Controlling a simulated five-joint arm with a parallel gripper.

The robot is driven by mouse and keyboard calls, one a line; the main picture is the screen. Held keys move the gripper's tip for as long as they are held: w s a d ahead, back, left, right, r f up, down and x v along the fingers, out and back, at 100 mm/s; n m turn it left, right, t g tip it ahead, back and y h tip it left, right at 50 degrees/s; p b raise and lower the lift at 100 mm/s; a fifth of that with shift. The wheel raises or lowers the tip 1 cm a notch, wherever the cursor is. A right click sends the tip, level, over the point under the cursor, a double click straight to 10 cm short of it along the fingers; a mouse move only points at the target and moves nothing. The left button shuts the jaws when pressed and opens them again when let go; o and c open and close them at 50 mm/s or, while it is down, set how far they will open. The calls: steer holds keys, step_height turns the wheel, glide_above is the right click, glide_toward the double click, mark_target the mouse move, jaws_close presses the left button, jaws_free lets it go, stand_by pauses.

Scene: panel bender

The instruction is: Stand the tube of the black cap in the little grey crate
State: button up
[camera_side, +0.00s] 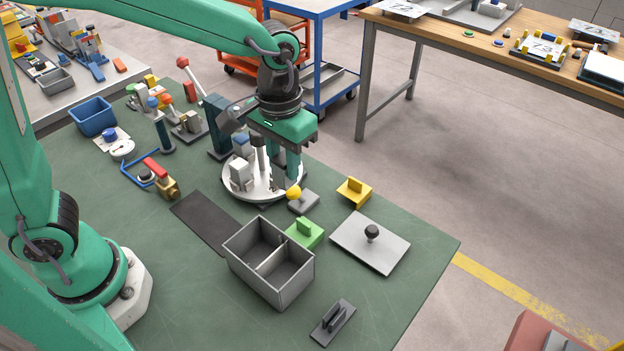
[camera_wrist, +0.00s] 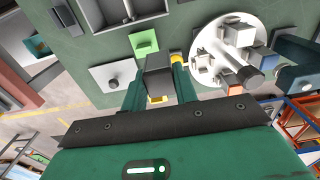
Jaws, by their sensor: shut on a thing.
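My gripper (camera_side: 286,176) points down over the right edge of a round white turntable (camera_side: 237,188) and is shut on a dark grey, square-ended tube. In the wrist view the tube's dark end, which looks like its black cap (camera_wrist: 159,74), sits between my two teal fingers. The fingers hide part of the tube in the side view, and I cannot tell whether its foot touches the turntable. The little grey crate (camera_side: 252,277) stands nearer the camera, open-topped, with a divider making two compartments; both look empty. It also shows at the top of the wrist view (camera_wrist: 130,24).
Several other blocks and a dark post stand on the turntable. A yellow-knobbed piece (camera_side: 294,193), a green block (camera_side: 305,233), a yellow block (camera_side: 354,191) and a knobbed grey plate (camera_side: 370,251) lie near the crate. A black mat (camera_side: 212,222) lies left of it.

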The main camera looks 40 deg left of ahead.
steer(key=shift+s, duration=0.15)
steer(key=s, duration=0.9)
steer(key=shift+s+d+f, duration=0.15)
steer(key=shift+d+f, duration=0.1)
steer(key=shift+f, duration=0.15)
steer(key=shift+f, duration=0.1)
steer(key=shift+f, duration=4.4)
steer(key=shift+f, duration=1.05)
steer(key=o, duration=1)
steer(key=shift+a, duration=0.1)
steer(key=shift+c, duration=0.2)
